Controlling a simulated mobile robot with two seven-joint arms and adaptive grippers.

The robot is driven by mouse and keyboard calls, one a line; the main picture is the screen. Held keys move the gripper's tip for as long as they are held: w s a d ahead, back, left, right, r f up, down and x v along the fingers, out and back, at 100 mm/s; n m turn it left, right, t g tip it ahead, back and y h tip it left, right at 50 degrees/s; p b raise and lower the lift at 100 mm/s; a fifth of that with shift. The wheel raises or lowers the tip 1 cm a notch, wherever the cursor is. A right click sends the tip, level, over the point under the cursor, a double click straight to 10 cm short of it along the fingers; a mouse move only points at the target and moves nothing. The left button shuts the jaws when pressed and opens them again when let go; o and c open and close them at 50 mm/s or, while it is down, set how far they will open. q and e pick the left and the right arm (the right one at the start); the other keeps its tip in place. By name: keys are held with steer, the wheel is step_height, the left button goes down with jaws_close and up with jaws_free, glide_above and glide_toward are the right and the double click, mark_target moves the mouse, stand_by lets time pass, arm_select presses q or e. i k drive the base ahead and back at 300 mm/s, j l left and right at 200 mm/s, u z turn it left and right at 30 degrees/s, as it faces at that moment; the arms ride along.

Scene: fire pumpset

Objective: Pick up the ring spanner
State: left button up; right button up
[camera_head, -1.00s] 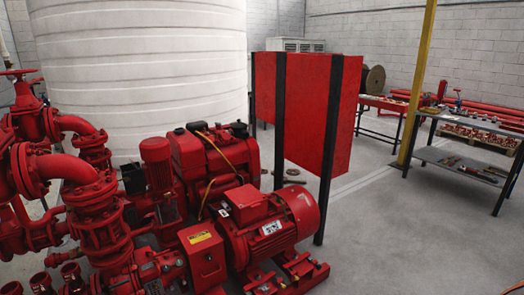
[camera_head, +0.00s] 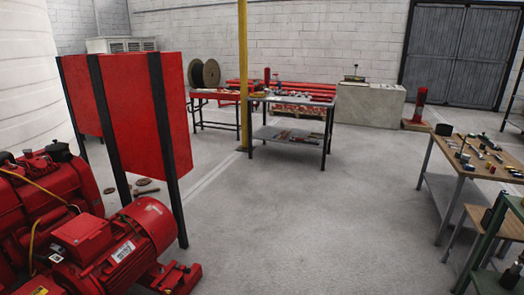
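I cannot make out the ring spanner for certain in the head view. Several small tools lie on the wooden workbench (camera_head: 450,140) at the right, and more small items lie on the grey two-level table (camera_head: 257,97) near the middle. They are too small to tell apart. Neither of my grippers shows in the head view.
A red motor and pump set (camera_head: 100,245) fills the lower left. A red panel (camera_head: 145,110) on black posts stands behind it. A yellow post (camera_head: 243,60) rises by the grey table. A green rack (camera_head: 487,265) is at lower right. The middle floor is clear.

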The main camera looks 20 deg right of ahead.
mark_target(480, 157)
steer(key=i+l+z, duration=0.15)
steer(key=z, duration=0.25)
steer(key=i+l+z, duration=0.2)
steer(key=z, duration=0.2)
steer(key=i+l+z, duration=0.2)
steer(key=z, duration=0.2)
steer(key=i+l+z, duration=0.15)
steer(key=i+z, duration=0.75)
steer(key=i, duration=0.25)
steer(key=i+j, duration=0.2)
steer(key=i, duration=0.3)
steer(key=i+j+z, duration=0.1)
steer(key=i, duration=0.45)
steer(key=i+j, duration=0.25)
steer(key=i, duration=0.25)
steer(key=i+j+z, duration=0.1)
steer(key=i+j, duration=0.15)
steer(key=i, duration=0.25)
steer(key=u, duration=4.85)
